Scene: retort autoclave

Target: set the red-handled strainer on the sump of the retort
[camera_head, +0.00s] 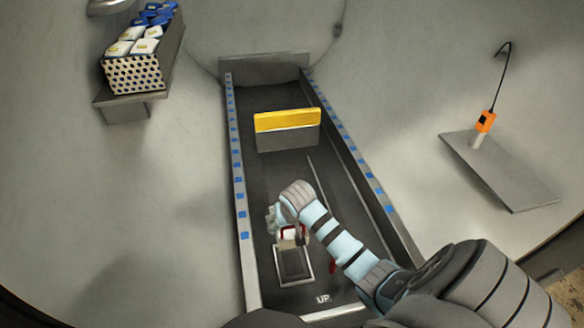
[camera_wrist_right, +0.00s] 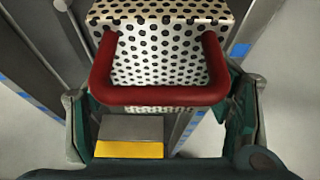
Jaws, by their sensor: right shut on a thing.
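The strainer (camera_head: 291,243) is a perforated metal box with a red handle, which shows large in the right wrist view (camera_wrist_right: 150,95). My right gripper (camera_head: 280,222) is shut on the strainer, with its fingers to either side of the red handle. The strainer is held over the near part of the retort floor. The sump (camera_head: 294,267) looks like a dark square with a pale rim, just nearer than the strainer. The strainer overlaps its far edge in the head view; I cannot tell whether they touch. My left gripper is not in view.
A yellow-topped grey block (camera_head: 287,131) stands across the dark channel farther in. Rails with blue marks (camera_head: 239,190) flank the channel. A perforated crate of packs (camera_head: 134,74) sits on a left shelf. An orange device with a black cable (camera_head: 485,121) is at the right plate (camera_head: 500,170).

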